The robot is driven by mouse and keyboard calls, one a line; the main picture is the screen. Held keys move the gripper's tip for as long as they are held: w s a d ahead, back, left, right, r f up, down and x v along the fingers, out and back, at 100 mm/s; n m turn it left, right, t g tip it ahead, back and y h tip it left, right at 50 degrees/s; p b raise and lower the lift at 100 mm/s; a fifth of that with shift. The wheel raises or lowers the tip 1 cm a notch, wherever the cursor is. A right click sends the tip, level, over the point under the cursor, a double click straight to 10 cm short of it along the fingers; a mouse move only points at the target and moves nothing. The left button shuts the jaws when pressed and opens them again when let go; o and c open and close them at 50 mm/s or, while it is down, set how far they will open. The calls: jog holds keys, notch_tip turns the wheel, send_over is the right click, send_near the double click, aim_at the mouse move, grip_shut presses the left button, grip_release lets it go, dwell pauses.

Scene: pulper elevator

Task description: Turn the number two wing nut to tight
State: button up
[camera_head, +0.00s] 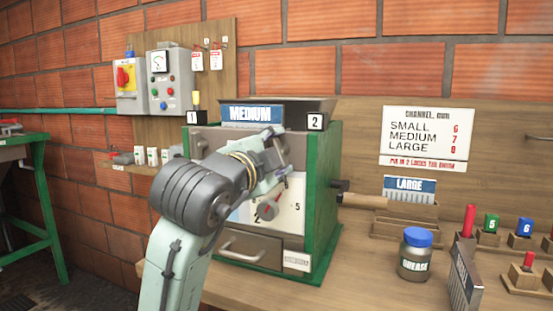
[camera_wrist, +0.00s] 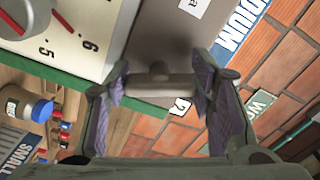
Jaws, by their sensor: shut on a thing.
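The number two wing nut (camera_wrist: 158,85) shows in the wrist view as a dull grey-brown bar with a small round hub. It sits on the machine's upper front, close to the "2" label (camera_wrist: 181,106). My gripper (camera_wrist: 161,80) has its two purple-padded fingers on either side of the bar, shut on it. In the head view my gripper (camera_head: 275,150) is at the machine's (camera_head: 322,190) front, below the "2" label (camera_head: 315,122). My gripper and arm hide the wing nut there. I cannot tell how tight it is.
The dial plate (camera_head: 290,205) with its pointer is just below my gripper. A blue MEDIUM sign (camera_head: 250,114) stands by the hopper. A grease jar (camera_head: 415,255), a LARGE plate (camera_head: 409,188) and numbered blocks stand on the bench to the right. A control box (camera_head: 168,80) hangs at left.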

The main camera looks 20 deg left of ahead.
jog(key=m, duration=0.4)
jog(key=shift+r+m+b, duration=0.1)
jog(key=shift+m+b, duration=0.2)
jog(key=shift+b, duration=0.1)
dwell(0.4)
jog(key=o, duration=1.2)
jog(key=shift+c, duration=0.2)
jog(key=s, duration=1.2)
jog(key=shift+a, duration=0.2)
